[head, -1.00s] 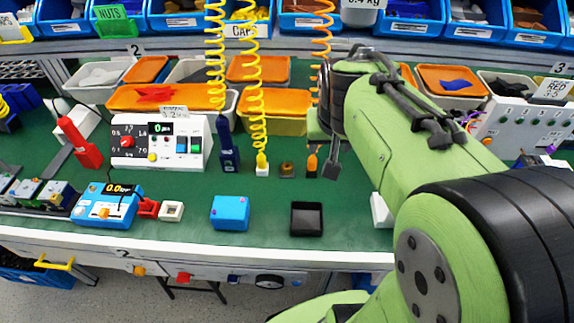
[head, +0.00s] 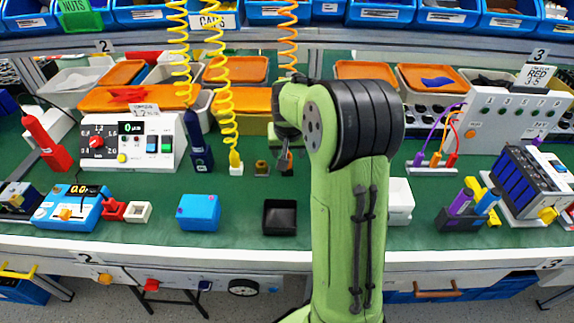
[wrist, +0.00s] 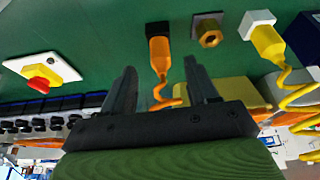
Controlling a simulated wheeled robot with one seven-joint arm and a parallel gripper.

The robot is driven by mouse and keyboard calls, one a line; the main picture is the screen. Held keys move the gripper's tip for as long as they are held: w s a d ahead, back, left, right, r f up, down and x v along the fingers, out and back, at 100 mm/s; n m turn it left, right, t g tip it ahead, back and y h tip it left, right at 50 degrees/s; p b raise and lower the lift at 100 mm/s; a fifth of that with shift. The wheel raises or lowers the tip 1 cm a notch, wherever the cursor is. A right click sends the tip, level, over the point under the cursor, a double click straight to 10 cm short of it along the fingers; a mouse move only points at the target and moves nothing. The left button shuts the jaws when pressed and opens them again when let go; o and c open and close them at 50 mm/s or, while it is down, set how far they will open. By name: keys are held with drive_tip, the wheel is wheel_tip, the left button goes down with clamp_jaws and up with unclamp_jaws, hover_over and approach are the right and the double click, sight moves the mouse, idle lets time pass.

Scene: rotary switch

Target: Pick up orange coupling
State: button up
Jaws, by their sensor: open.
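The orange coupling (wrist: 160,52) hangs on an orange coiled cord, its dark end at the green bench top, in the wrist view. My gripper (wrist: 160,65) is open, with one dark finger on each side of the coupling and visible gaps between. In the head view the coupling (head: 288,158) is largely hidden by my gripper (head: 283,152) and arm.
A brass fitting (head: 262,168) and a yellow coupling (head: 236,160) on a yellow coil stand close to the left. A black open box (head: 280,217) and a blue box (head: 199,212) lie nearer the front edge. Bins (head: 240,70) line the back.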

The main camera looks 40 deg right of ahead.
sight(288, 154)
drive_tip(key=b+x, duration=0.2)
drive_tip(key=x, duration=0.3)
drive_tip(key=shift+w+d+f, duration=0.15)
drive_tip(key=shift+w+f, duration=0.1)
drive_tip(key=shift+w, duration=0.05)
drive_tip(key=shift+r, duration=0.1)
clamp_jaws()
wheel_tip(288, 154, up, 10)
drive_tip(key=p, duration=0.4)
drive_tip(key=shift+r, duration=0.1)
drive_tip(key=c, duration=0.7)
unclamp_jaws()
clamp_jaws()
